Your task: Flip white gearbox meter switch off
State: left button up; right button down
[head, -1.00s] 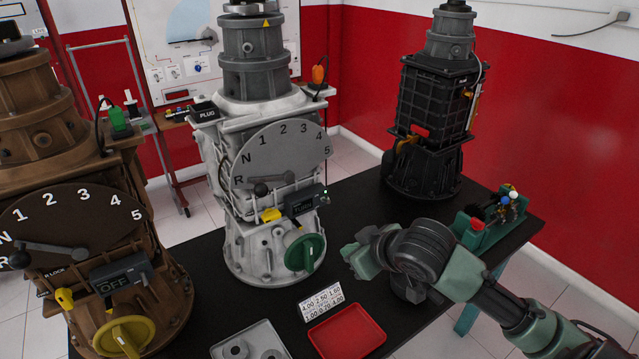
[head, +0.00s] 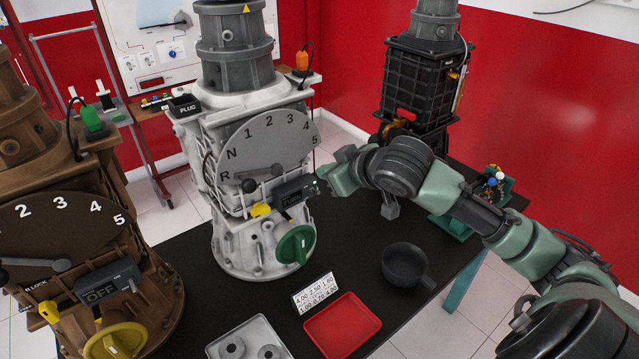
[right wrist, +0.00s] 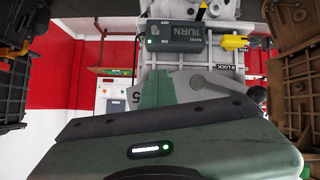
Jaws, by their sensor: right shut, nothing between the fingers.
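The white gearbox (head: 240,238) stands in the middle of the table in the head view. Its dark meter (head: 294,191) is on its front, above the green knob (head: 296,245). In the right wrist view the meter (right wrist: 178,40) appears upside down, with ON and OFF marks, a lit green light and "TURN" on its display. My left gripper is not in view.
A black gearbox (head: 415,80) stands behind my right arm. A dark pan (head: 405,265), red tray (head: 343,325), grey tray (head: 225,345) and number card (head: 316,293) lie in front.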

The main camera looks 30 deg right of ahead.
jog(key=p, duration=0.2)
send_over(315, 192)
notch_tip(315, 192, down, 4)
jog(key=shift+s+a+f, duration=0.1)
jog(key=shift+s+f, duration=0.6)
jog(key=shift+f, duration=0.35)
jog(key=shift+s+f, duration=0.3)
jog(key=shift+f, duration=0.3)
jog(key=shift+f, duration=0.1)
